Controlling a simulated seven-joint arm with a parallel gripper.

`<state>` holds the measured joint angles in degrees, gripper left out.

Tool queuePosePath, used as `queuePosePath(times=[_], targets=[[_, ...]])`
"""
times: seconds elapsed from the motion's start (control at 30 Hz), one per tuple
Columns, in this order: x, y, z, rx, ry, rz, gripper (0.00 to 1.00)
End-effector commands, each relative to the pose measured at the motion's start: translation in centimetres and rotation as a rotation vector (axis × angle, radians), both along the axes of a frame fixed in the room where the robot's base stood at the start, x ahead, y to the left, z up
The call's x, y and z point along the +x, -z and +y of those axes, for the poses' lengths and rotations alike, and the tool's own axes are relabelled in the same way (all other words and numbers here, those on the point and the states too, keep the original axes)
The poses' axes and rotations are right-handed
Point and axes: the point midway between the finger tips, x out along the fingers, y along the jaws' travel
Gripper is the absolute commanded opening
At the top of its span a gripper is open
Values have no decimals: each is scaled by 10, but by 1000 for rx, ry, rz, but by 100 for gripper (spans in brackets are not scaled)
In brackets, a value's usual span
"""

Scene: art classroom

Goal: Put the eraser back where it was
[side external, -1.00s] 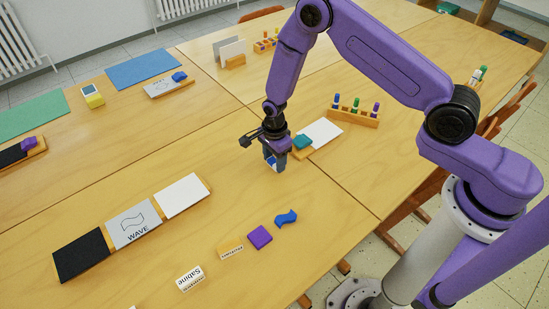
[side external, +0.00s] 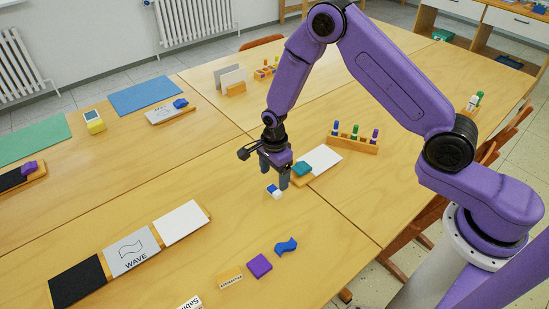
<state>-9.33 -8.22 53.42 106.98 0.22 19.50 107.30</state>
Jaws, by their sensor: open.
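A small blue and white block (side external: 276,192), which looks like the eraser, sits on the wooden table (side external: 225,205) near the middle. My gripper (side external: 275,181) is directly above it, pointing down. Its two dark fingers are spread apart with the block just below and between their tips. I see no finger closed on the block. Whether a finger still touches it is too small to tell.
Close to the right are a white board (side external: 322,158) with a teal piece (side external: 302,170) at its end, and a peg rack (side external: 353,142). A purple block (side external: 259,265) and a blue piece (side external: 286,246) lie in front.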

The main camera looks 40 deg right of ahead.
Motion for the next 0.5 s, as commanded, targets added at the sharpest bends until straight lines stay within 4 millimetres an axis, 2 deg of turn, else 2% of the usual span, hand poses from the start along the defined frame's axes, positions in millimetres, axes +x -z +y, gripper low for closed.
queuePosePath(times=[0.2, 0.5], targets=[[0, -39, 0, 1, 1, -3, 78], [0, -66, -1, 0, 1, 0, 78]])
